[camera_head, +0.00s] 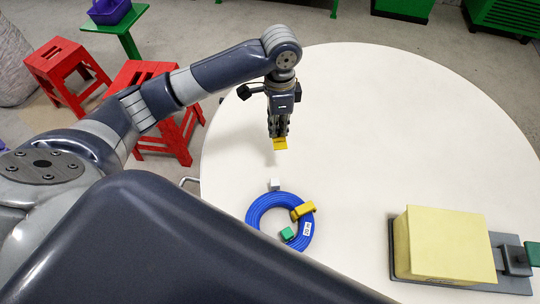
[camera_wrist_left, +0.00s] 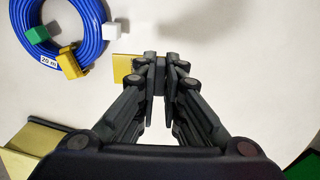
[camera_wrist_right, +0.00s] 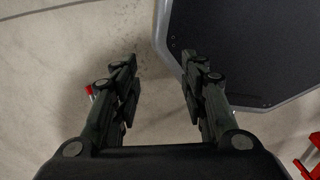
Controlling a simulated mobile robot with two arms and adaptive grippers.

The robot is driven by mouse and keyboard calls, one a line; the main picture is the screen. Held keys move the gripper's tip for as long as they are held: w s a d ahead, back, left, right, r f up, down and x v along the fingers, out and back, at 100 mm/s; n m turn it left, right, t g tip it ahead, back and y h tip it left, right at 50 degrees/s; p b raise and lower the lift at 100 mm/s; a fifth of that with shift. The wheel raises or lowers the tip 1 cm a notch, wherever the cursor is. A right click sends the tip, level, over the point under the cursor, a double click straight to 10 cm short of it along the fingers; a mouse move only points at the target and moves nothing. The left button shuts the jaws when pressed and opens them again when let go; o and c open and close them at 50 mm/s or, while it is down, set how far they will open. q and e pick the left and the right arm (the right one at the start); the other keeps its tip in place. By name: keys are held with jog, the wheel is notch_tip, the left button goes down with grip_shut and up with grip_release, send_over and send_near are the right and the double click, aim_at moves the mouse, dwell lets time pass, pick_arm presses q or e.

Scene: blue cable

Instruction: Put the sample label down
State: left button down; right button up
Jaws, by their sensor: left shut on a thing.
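My left gripper (camera_head: 279,134) is shut on the sample label, a small flat yellow piece (camera_head: 280,144), and holds it over the white round table (camera_head: 400,130). In the left wrist view the yellow label (camera_wrist_left: 124,66) sticks out to the left of the fingertips (camera_wrist_left: 162,75). The blue cable coil (camera_head: 262,203) lies on the table nearer to me than the left gripper. It carries a white tag reading 20 m (camera_wrist_left: 49,61). My right gripper (camera_wrist_right: 158,75) is open and empty above the floor, outside the head view.
A yellow clip (camera_head: 303,210) and a green clip (camera_head: 288,234) sit on the coil, with a white block (camera_head: 274,184) at its far edge. A large pale yellow block (camera_head: 450,245) stands on a grey base at right. The table's middle is clear. Red stools (camera_head: 62,72) stand beyond the left edge.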

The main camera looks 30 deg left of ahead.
pick_arm(q)
notch_tip(320, 180, down, 5)
jog(key=w+a+m, duration=0.1)
jog(key=a+m, duration=0.1)
jog(key=m, duration=0.2)
send_over(271, 157)
notch_tip(271, 157, down, 7)
jog(key=shift+w+f, duration=0.1)
notch_tip(271, 157, down, 4)
jog(key=shift+r, duration=0.15)
pick_arm(e)
jog(key=shift+w+d+r, duration=0.1)
jog(key=shift+w+d, duration=0.35)
jog(key=shift+w, duration=0.25)
pick_arm(q)
jog(key=shift+f, duration=0.2)
jog(key=c, duration=1.7)
grip_release()
notch_tip(271, 157, up, 12)
jog(key=shift+r, duration=0.15)
pick_arm(e)
jog(key=shift+a+f, duration=0.25)
